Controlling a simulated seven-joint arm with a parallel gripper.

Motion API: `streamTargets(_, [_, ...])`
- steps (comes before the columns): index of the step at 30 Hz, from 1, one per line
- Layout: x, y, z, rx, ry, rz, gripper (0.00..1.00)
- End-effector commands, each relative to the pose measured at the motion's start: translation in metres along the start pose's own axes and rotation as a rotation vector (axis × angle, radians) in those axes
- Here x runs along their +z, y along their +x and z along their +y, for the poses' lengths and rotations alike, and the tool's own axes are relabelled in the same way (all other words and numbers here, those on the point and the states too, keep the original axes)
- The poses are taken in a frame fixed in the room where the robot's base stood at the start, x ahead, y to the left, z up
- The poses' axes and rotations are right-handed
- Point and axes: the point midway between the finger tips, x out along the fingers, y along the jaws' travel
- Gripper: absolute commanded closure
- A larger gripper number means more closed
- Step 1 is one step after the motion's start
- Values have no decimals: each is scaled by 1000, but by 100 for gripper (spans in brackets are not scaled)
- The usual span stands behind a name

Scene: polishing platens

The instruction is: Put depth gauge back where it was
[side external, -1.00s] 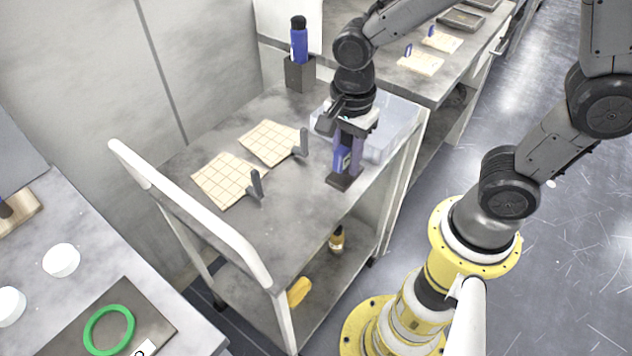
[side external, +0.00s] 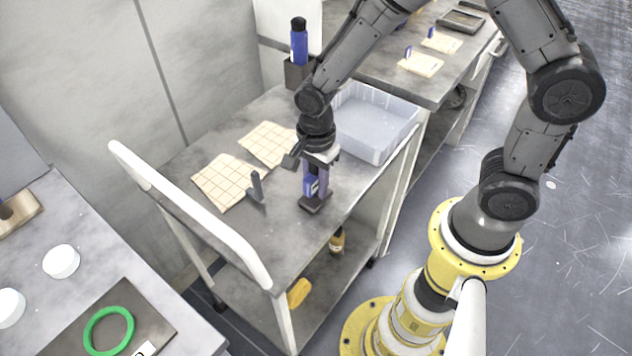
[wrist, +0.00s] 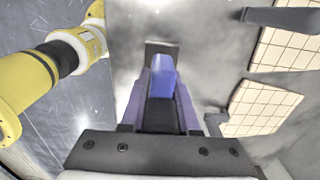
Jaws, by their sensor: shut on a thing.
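The depth gauge, a blue body on a dark flat foot, is between the purple fingers of my gripper (side external: 316,180). My gripper is shut on the gauge (side external: 312,186), which is upright at the right part of the cart top (side external: 282,240). I cannot tell whether its foot touches the cart. In the wrist view the blue gauge (wrist: 162,78) points away between the fingers, its dark foot beyond, and parts of it are hidden by my gripper.
Two gridded cream pads (side external: 222,180) lie left of my gripper, with a grey upright piece (side external: 257,187) by the nearer one. A clear bin (side external: 375,125) stands behind right, and a dark holder (side external: 296,74) with a blue bottle (side external: 299,42) at the back. A white handle (side external: 190,210) edges the cart.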

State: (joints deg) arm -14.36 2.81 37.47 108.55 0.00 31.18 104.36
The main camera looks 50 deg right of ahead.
Motion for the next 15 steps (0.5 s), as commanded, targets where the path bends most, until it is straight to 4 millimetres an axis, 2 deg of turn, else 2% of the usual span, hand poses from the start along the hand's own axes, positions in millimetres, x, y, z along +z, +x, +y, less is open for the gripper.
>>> streamTargets(7, [0,3,0,-1,0,0,100])
streamTargets(8, [0,3,0,-1,0,0,65])
streamTargets(12, [0,3,0,0,0,0,41])
streamTargets(15, [0,3,0,0,0,0,41])
